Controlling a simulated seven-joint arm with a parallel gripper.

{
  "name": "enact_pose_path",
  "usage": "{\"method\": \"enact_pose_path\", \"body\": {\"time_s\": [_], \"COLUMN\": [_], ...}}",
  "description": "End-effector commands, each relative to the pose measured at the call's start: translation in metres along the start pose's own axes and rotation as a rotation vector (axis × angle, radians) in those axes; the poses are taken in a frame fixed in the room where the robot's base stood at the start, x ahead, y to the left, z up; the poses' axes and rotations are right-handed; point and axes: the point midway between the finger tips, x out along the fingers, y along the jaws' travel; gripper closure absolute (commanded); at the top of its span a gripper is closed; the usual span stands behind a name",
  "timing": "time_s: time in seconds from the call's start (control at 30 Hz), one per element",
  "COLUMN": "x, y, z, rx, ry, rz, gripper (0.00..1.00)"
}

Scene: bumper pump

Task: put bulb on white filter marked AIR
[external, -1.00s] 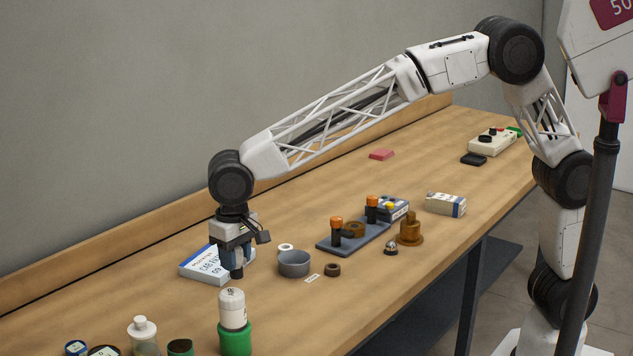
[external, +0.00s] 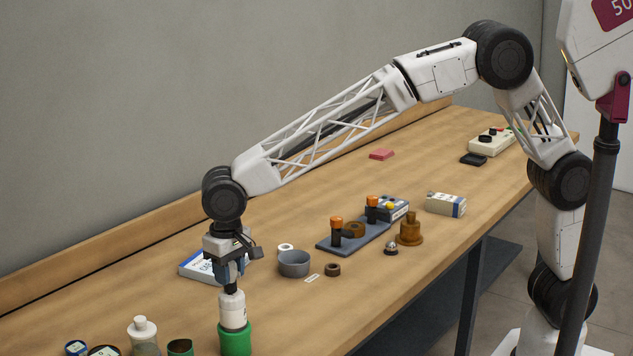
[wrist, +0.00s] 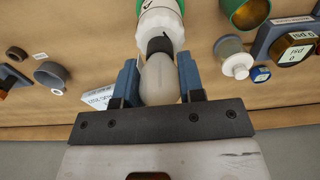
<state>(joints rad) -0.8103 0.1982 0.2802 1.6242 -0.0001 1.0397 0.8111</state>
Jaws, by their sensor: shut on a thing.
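My gripper (external: 231,272) is shut on the bulb, its blue fingers on either side of it. The bulb (wrist: 160,80) is pale grey with a black end, which points down out of the fingers. The white filter (external: 233,312) stands upright in a green base (external: 235,338), directly below my gripper. It also shows in the wrist view (wrist: 160,22), with part of a dark mark that I cannot read. The bulb's black end meets the filter's top; I cannot tell whether it is seated or only touching.
A white box (external: 197,265) lies behind my gripper. A grey cup (external: 294,264) and a brown ring (external: 332,270) are to the right. A white-capped jar (external: 143,335) and a green cup (external: 180,347) stand left of the filter.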

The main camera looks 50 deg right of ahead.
Motion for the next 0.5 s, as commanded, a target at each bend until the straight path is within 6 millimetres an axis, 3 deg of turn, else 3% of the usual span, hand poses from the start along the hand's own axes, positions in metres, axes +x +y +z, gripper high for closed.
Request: {"method": "enact_pose_path", "body": {"time_s": [0.5], "x": [0.0058], "y": [-0.0001], "z": [-0.0001], "rx": [0.0], "ry": [0.001], "rz": [-0.001], "gripper": [0.87]}}
